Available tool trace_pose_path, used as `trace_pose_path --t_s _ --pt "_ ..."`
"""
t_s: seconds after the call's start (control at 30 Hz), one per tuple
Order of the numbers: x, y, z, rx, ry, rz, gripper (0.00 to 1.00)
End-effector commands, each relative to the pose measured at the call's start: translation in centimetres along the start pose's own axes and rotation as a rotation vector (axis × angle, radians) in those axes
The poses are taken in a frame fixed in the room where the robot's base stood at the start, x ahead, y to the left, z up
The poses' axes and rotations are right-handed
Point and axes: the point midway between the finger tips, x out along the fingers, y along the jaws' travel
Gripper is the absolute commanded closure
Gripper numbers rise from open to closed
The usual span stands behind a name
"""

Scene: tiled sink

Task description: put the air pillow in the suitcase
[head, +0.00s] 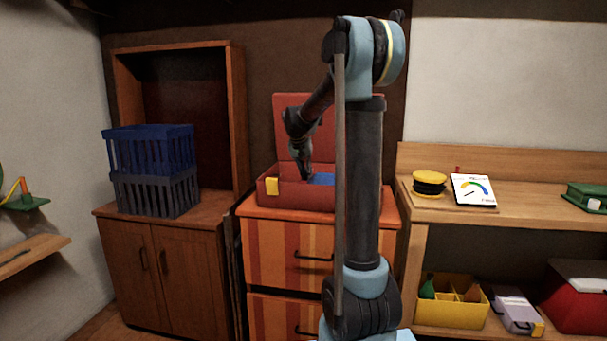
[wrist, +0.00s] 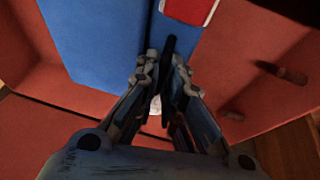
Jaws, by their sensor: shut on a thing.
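The red suitcase (head: 300,196) stands open on the striped drawer unit, its lid (head: 290,115) raised at the back. My gripper (head: 307,174) reaches down into it, near a blue thing (head: 322,179) inside. In the wrist view, my gripper (wrist: 163,62) is shut on a small pale thing (wrist: 155,104), which seems to be the air pillow. My fingers hide most of it. The wrist view also shows the suitcase's red wall (wrist: 45,85), the wide blue surface (wrist: 95,40) and a red-and-white item (wrist: 190,10) at the top.
Stacked blue and grey crates (head: 155,165) stand on the cabinet to the left. The bench to the right holds a yellow-and-black round thing (head: 429,183) and a white card (head: 473,190). A yellow bin (head: 452,308) is on the shelf below.

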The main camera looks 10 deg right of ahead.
Motion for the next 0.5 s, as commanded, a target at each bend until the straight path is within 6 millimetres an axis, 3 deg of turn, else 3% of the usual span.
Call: trace_pose_path --t_s 0.3,0.33,0.4,0.5 --pt "0.47 -0.05 0.18 0.0 0.0 0.0 1.0" --pt "0.5 -0.07 0.18 0.0 0.0 0.0 0.85" --pt "0.49 -0.06 0.18 0.0 0.0 0.0 0.72" --pt "0.49 -0.06 0.18 0.0 0.0 0.0 0.72"
